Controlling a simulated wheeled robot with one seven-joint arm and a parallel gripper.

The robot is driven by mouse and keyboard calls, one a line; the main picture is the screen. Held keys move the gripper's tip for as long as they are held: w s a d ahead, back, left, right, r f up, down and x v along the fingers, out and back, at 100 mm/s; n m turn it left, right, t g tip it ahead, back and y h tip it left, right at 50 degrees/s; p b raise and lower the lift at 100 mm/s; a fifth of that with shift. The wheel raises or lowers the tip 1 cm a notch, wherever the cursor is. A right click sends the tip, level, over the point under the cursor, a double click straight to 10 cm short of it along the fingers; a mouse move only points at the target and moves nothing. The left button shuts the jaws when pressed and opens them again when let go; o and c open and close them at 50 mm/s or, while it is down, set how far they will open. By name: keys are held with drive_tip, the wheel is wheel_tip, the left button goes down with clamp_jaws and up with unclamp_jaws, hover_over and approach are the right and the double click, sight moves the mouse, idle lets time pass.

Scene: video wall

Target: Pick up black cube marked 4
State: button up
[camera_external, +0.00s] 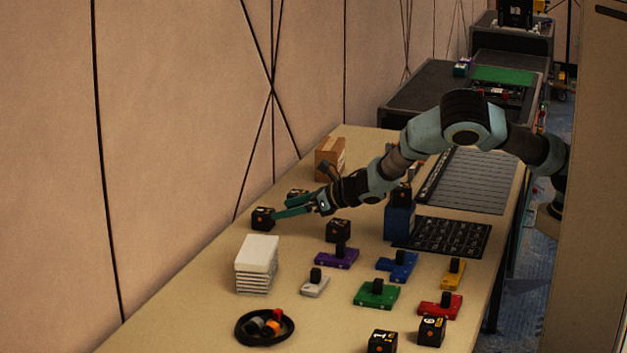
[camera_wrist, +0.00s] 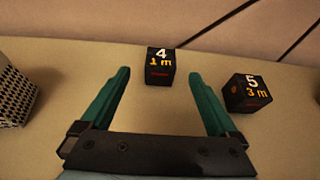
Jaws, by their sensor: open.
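The black cube marked 4 (camera_wrist: 160,66) stands on the table ahead of my gripper (camera_wrist: 160,76) in the wrist view, centred between the fingertips and a little beyond them. It reads "4" and "1 m" in white and orange. In the external view it appears to be the black cube (camera_external: 263,218) near the wall, just off the green fingertips. My gripper (camera_external: 282,208) is open and empty, reaching toward the wall low over the table. No finger clearly touches the cube.
A black cube marked 5 (camera_wrist: 247,92) stands right of the cube marked 4. A perforated block (camera_wrist: 14,95) is at the left. A white stack (camera_external: 257,264), another black cube (camera_external: 338,230) and coloured blocks stand nearer the external camera. The wall (camera_external: 180,120) rises behind the cubes.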

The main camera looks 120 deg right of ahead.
sight(253, 215)
drive_tip(key=p+x, duration=0.2)
drive_tip(key=x, duration=0.8)
drive_tip(key=shift+w+d, duration=0.25)
drive_tip(key=shift+r, duration=0.1)
drive_tip(key=c, duration=1.5)
